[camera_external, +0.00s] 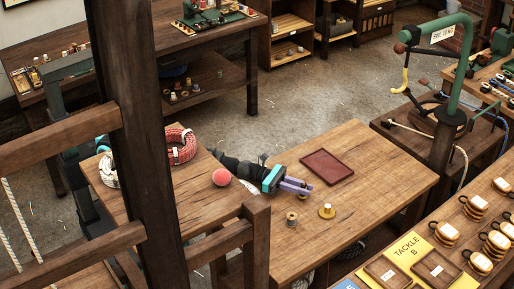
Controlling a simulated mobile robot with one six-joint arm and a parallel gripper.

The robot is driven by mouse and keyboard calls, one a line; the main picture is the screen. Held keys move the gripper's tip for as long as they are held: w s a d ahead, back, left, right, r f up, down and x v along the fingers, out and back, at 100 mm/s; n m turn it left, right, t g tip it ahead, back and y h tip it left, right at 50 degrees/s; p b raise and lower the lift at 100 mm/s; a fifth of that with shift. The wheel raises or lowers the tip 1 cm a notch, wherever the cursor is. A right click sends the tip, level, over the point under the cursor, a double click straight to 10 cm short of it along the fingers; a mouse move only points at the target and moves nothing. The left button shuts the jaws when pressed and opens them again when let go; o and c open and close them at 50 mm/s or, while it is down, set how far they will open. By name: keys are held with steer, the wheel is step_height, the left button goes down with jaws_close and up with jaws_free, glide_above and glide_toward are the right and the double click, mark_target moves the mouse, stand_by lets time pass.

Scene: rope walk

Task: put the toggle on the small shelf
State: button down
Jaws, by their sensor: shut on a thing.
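My gripper (304,188) reaches in from the left, low over the wooden table, with its purple fingers pointing right. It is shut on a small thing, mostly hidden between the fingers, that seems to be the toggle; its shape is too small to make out. I cannot tell for sure which piece is the small shelf. A low open wooden shelf unit (292,22) stands at the back, well away from my gripper.
On the table (385,185) are a dark red tray (327,167), a thread spool (291,218), a brass-coloured piece (327,211) and a red ball (222,177). A red rope coil (181,146) lies left. A thick post (140,130) blocks part of the view. The table's right side is clear.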

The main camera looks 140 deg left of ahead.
steer(key=shift+f, duration=0.15)
steer(key=c, duration=1.6)
jaws_free()
steer(key=shift+r, duration=0.2)
steer(key=shift+v, duration=1.25)
steer(key=shift+s+d+r+p, duration=0.1)
steer(key=shift+r+p, duration=1.15)
steer(key=shift+r, duration=0.45)
steer(key=shift+s+d+r+p, duration=0.1)
steer(key=shift+s+r+p, duration=0.05)
steer(key=shift+r+p, duration=1.35)
steer(key=shift+o, duration=0.3)
steer(key=shift+r+b, duration=0.2)
steer(key=shift+b, duration=0.1)
